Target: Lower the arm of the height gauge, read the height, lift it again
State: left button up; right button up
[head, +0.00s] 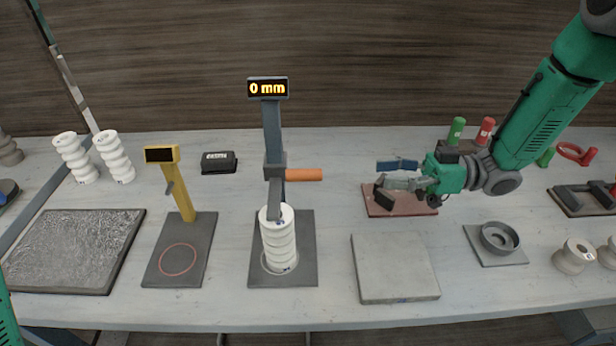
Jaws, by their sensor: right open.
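The height gauge stands mid-table: a dark base plate (303,245), a grey column (272,130) and a display (267,88) on top reading "0 mm". Its sliding arm (275,172) sits partway up the column, with an orange handle (304,175) pointing right. A white ribbed cylinder (280,242) stands upright on the base, under the arm's downward tip; whether they touch is unclear. My right gripper (382,188) is open and empty, to the right of the orange handle and apart from it. My left gripper is out of view.
A yellow-columned device (178,185) with a blank display stands left of the gauge. A grey slab (394,268) lies to its right, and a reddish board (400,207) lies beneath my right gripper. Further left are a textured tray (70,250) and white ribbed pieces (113,158).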

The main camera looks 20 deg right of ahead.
aim_at(313, 175)
jog(key=x, duration=0.9)
jog(key=p+x, duration=0.1)
jog(key=x, duration=0.4)
jog(key=shift+w+f, duration=0.35)
jog(key=shift+f, duration=0.05)
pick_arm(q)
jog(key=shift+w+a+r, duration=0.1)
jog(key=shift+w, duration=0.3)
pick_arm(e)
jog(key=shift+c, duration=0.5)
grip_shut()
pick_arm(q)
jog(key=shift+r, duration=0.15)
pick_arm(e)
jog(key=shift+r, duration=0.15)
